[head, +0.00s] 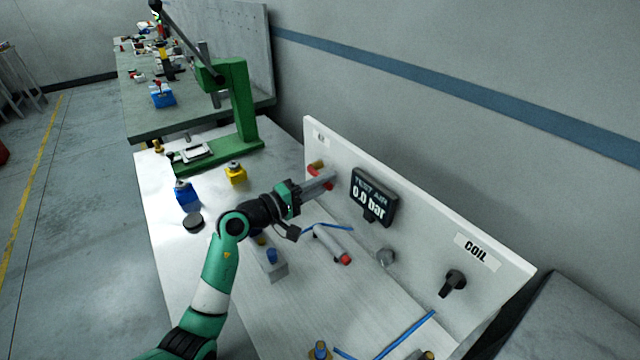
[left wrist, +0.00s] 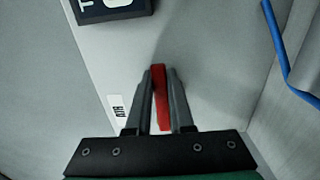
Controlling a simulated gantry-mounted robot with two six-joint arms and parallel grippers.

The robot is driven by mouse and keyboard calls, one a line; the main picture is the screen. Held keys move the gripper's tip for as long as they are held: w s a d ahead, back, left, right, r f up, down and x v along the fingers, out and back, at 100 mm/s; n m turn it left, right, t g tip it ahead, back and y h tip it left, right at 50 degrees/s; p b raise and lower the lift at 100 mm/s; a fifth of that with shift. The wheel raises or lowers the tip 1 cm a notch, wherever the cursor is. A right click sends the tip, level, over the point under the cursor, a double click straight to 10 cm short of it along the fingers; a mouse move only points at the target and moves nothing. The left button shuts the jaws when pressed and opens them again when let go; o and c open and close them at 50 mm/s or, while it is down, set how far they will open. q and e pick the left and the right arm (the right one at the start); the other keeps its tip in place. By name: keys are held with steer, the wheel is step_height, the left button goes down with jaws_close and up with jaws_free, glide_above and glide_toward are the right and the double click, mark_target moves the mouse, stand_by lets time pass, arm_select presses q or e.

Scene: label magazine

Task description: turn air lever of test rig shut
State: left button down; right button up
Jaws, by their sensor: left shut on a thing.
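The red air lever (head: 314,171) sits on the white upright panel of the test rig (head: 430,235), by a small brass fitting. My left gripper (head: 326,178) reaches in to the panel and is shut on the lever. In the left wrist view, the red lever (left wrist: 161,98) lies lengthwise between the two grey fingers (left wrist: 161,75), which hide part of it. The AIR label (left wrist: 117,107) is beside it. A dark display (head: 374,196) right of the lever reads TEST AIR 0.0 bar. My right gripper is not in view.
A black knob (head: 453,283) is under the COIL label (head: 477,250). A grey cylinder with a red end (head: 333,245) and blue hose lie on the bench below. A green press (head: 238,105), a blue block (head: 187,195) and a yellow block (head: 236,173) stand to the left.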

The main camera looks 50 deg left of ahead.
arm_select(q)
steer(key=shift+f, duration=0.1)
steer(key=c, duration=0.8)
jaws_free()
steer(key=s+p, duration=0.2)
steer(key=s, duration=0.9)
steer(key=shift+s+a, duration=0.3)
steer(key=shift+a, duration=0.1)
